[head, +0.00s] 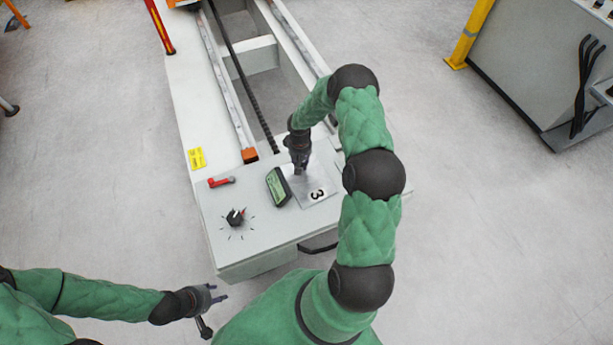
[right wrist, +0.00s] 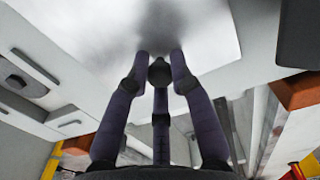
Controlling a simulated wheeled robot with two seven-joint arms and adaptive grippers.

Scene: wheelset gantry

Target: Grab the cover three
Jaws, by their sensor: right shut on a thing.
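Cover three is a thin silvery plate (head: 325,181) marked with a black 3, at the near end of the white gantry top. My right gripper (head: 301,169) points down at the plate's left part. In the right wrist view its fingers (right wrist: 160,74) are closed around a small dark knob on the bright plate (right wrist: 205,35). I cannot tell whether the plate is lifted off the top. My left gripper (head: 220,293) is open and empty, in front of the gantry's near left corner.
A dark-framed display (head: 279,187) stands just left of the plate. A red-handled lever (head: 222,182) and a black dial (head: 235,216) are farther left on the panel. Behind are the gantry's rails (head: 228,85) and an open pit. A grey cabinet (head: 540,70) stands at the right.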

